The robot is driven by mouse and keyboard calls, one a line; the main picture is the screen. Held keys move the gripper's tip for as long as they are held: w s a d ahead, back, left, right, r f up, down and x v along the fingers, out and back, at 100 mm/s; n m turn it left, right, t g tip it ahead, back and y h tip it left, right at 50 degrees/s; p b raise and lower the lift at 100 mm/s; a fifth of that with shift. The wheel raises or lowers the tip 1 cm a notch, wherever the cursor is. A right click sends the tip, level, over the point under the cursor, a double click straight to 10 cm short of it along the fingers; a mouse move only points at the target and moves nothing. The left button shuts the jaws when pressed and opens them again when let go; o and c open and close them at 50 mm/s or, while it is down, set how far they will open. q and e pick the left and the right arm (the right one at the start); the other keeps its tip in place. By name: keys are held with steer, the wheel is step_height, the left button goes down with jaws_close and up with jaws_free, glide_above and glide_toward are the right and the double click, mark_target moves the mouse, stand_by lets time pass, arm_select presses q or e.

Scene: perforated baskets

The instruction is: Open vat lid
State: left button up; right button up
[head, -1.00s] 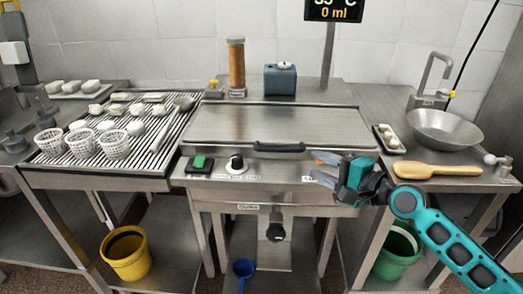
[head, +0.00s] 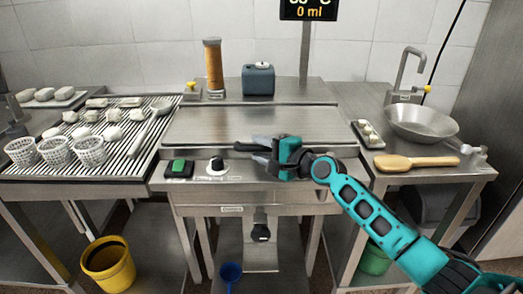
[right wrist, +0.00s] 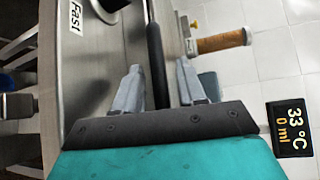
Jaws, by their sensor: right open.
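The vat lid (head: 235,126) is a flat steel cover, closed on the vat in the middle of the head view. Its dark bar handle (head: 243,147) runs along the front edge. My right gripper (head: 262,152) is open at the right end of the handle and hides that end. In the right wrist view the handle (right wrist: 157,65) runs between the two spread fingers of the right gripper (right wrist: 160,90). I cannot tell whether either finger touches it. My left gripper is not in view.
A green switch (head: 179,168) and a knob (head: 217,166) are on the front panel. Perforated baskets (head: 56,151) stand on the ribbed drain table at left. A wooden paddle (head: 405,162) and a steel basin (head: 421,122) are at right. A display (head: 309,10) hangs above the back.

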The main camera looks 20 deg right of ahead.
jaws_close()
stand_by(0.4)
